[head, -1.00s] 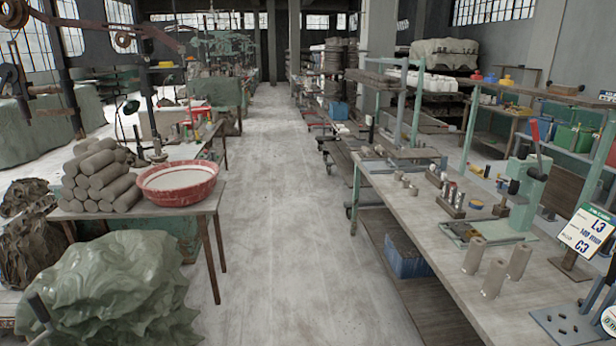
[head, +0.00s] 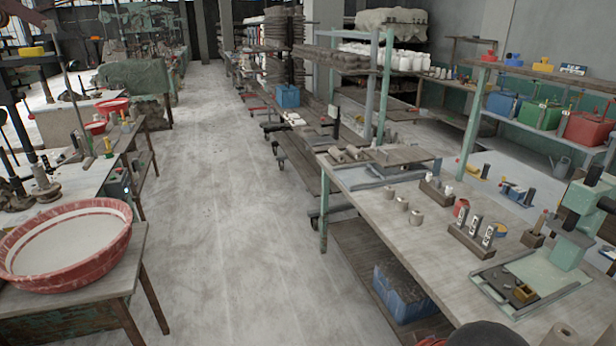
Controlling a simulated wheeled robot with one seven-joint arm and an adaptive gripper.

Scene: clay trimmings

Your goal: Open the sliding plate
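A low green-framed fixture (head: 540,283) lies on the right workbench, at the lower right of the head view. A dark flat plate (head: 505,285) sits in its left part, with a small yellowish block (head: 524,293) on it. This may be the sliding plate; I cannot tell for certain, nor whether it is open or shut. A green hand press (head: 580,215) stands upright at the fixture's far right end, partly cut by the frame edge. My gripper is not in view. A dark rounded shape at the bottom edge may be part of my arm.
The workbench (head: 375,190) carries a row of cylinders in a wooden holder (head: 470,240) and loose clay pieces (head: 416,217). A blue crate (head: 402,295) sits on its lower shelf. A red basin (head: 65,240) is on the left table. The aisle floor (head: 230,200) between is clear.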

